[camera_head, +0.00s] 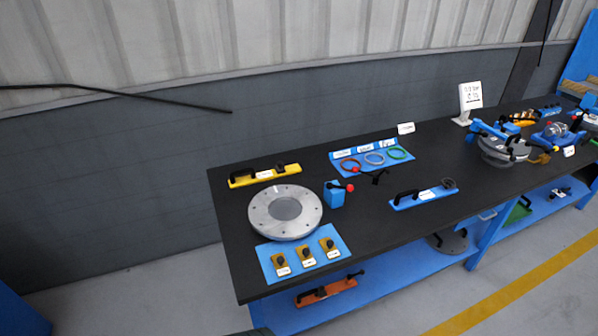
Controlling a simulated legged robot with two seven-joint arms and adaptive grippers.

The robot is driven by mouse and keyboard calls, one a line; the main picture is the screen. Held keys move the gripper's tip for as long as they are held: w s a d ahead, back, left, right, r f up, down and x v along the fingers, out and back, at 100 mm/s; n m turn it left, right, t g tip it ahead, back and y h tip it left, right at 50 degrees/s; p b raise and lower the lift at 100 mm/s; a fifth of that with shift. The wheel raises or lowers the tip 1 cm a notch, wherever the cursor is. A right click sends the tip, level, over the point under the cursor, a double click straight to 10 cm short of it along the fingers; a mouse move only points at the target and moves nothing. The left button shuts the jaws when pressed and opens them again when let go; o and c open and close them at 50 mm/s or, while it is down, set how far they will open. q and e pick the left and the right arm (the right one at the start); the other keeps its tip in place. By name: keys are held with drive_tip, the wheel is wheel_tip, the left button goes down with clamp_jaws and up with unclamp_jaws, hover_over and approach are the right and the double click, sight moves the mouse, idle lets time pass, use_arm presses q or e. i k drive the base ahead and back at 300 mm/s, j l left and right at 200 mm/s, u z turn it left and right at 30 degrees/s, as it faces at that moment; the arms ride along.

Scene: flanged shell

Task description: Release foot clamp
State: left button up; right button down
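Neither of my grippers is in view. No part is clearly marked as the foot clamp. A small blue block with a red-knobbed lever (335,194) stands on the black bench, just right of a round grey flange disc (285,211). Farther right, a grey flanged shell (497,151) sits among blue fixtures with black handles (482,128). Beside it, another blue fixture (556,133) carries a clear part and a red knob. These are too small to tell whether any clamp is closed.
The black bench (310,273) has a yellow handled tool (265,174), a blue handled tool (424,196), a blue mat with coloured rings (372,157), and a blue mat with several yellow tagged blocks (305,256). An orange tool (325,291) lies on the lower shelf. The floor in front is clear.

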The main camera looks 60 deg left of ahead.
sight(329, 186)
drive_tip(key=i+u, duration=0.2)
drive_tip(key=u, duration=0.3)
drive_tip(key=i+l+u, duration=0.1)
drive_tip(key=u, duration=0.4)
drive_tip(key=i+l+u, duration=0.25)
drive_tip(key=u, duration=0.2)
drive_tip(key=i+l+u, duration=0.2)
drive_tip(key=u, duration=0.3)
drive_tip(key=i+l+u, duration=0.1)
drive_tip(key=l+u, duration=0.2)
drive_tip(key=u, duration=0.2)
drive_tip(key=i+l+u, duration=0.15)
drive_tip(key=l+u, duration=0.15)
drive_tip(key=u, duration=0.15)
drive_tip(key=i+l+u, duration=0.15)
drive_tip(key=l+u, duration=0.15)
drive_tip(key=u, duration=0.15)
drive_tip(key=l+u, duration=0.35)
drive_tip(key=u, duration=0.15)
